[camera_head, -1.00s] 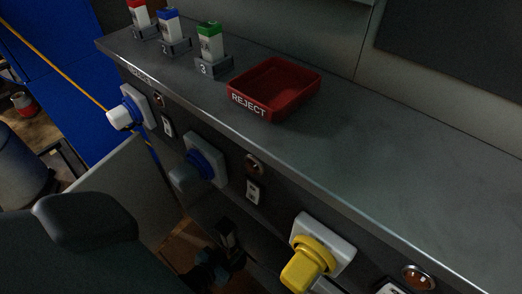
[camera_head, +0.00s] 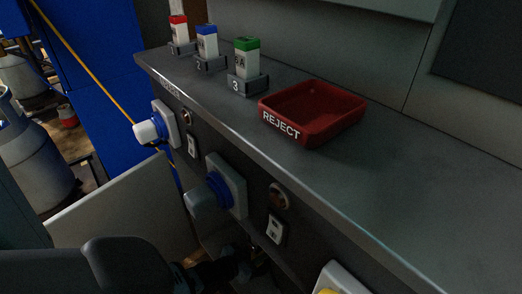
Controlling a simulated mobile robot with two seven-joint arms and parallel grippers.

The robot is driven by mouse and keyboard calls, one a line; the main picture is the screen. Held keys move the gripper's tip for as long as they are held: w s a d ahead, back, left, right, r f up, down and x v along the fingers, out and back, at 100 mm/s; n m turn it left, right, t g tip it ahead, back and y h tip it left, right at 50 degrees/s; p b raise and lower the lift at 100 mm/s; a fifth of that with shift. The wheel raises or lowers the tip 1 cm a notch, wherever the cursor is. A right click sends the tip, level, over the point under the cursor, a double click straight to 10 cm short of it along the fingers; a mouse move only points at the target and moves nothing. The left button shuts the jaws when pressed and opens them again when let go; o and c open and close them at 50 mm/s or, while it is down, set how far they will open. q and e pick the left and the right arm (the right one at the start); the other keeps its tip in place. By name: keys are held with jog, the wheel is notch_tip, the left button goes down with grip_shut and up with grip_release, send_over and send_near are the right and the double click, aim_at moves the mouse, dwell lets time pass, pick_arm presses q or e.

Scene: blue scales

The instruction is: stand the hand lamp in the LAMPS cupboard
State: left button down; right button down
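I cannot make out the hand lamp in this view. A pale panel (camera_head: 125,212), which looks like an open cupboard door, stands out from the counter front at the lower left. No LAMPS lettering is readable, and the cupboard inside is hidden or dark. My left arm crosses the bottom left, in front of the panel's lower edge. My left gripper (camera_head: 236,266) seems to be the dark shape low under the counter. Its fingers are too dark to tell apart, and I cannot see whether it holds anything. My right gripper is out of view.
The grey counter (camera_head: 400,180) carries a red REJECT tray (camera_head: 345,119) and three numbered holders with red-, blue- and green-topped packs (camera_head: 246,61). A grey drum (camera_head: 36,155) stands left.

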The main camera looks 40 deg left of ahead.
pick_arm(q)
jog(key=shift+w+a+f+b, duration=0.1)
jog(key=shift+w+a+b, duration=0.1)
jog(key=shift+w+a, duration=0.25)
jog(key=shift+w+a+b, duration=0.15)
jog(key=shift+w+a, duration=0.1)
jog(key=shift+w, duration=0.35)
jog(key=shift+w+a, duration=0.1)
jog(key=shift+w, duration=0.05)
notch_tip(320, 180, down, 3)
jog(key=shift+f+b, duration=0.1)
jog(key=shift+b, duration=1.15)
jog(key=shift+f, duration=0.2)
jog(key=shift+r, duration=0.1)
jog(key=c, duration=1)
grip_release()
jog(key=shift+f, duration=0.2)
jog(key=shift+c, duration=0.2)
